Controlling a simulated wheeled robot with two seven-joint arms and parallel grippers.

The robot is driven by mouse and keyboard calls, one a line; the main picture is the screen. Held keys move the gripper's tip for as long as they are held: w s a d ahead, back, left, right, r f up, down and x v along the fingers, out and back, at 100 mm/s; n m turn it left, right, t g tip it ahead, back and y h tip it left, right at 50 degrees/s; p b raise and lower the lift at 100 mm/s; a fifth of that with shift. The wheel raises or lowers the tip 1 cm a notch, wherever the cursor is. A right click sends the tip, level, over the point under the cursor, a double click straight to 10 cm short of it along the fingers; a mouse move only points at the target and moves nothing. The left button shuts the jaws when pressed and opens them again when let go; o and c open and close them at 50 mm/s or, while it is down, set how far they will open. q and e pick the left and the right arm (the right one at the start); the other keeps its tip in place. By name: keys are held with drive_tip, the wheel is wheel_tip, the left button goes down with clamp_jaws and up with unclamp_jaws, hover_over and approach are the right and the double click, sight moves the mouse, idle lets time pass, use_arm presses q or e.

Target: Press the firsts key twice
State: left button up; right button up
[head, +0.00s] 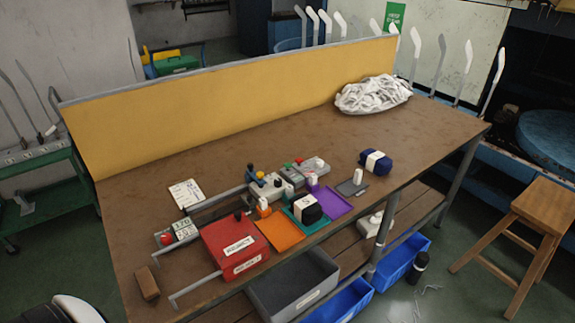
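No key can be read as the firsts key at this size. A small grey device (312,165) in the middle of the table has a green button (287,165) and a red button (299,161). Left of it stands a block (268,187) with blue, yellow and black knobs. A panel with small printed digits (185,229) lies near the table's left side, with a round red button (166,239) beside it. Neither of my grippers is in view, so their state and what they hold are hidden.
A red box (232,246) with white labels stands at the table's front left. Orange (280,236), teal and purple (331,204) mats lie along the front edge. A black rolled item (307,208) and a blue one (375,161) rest there.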

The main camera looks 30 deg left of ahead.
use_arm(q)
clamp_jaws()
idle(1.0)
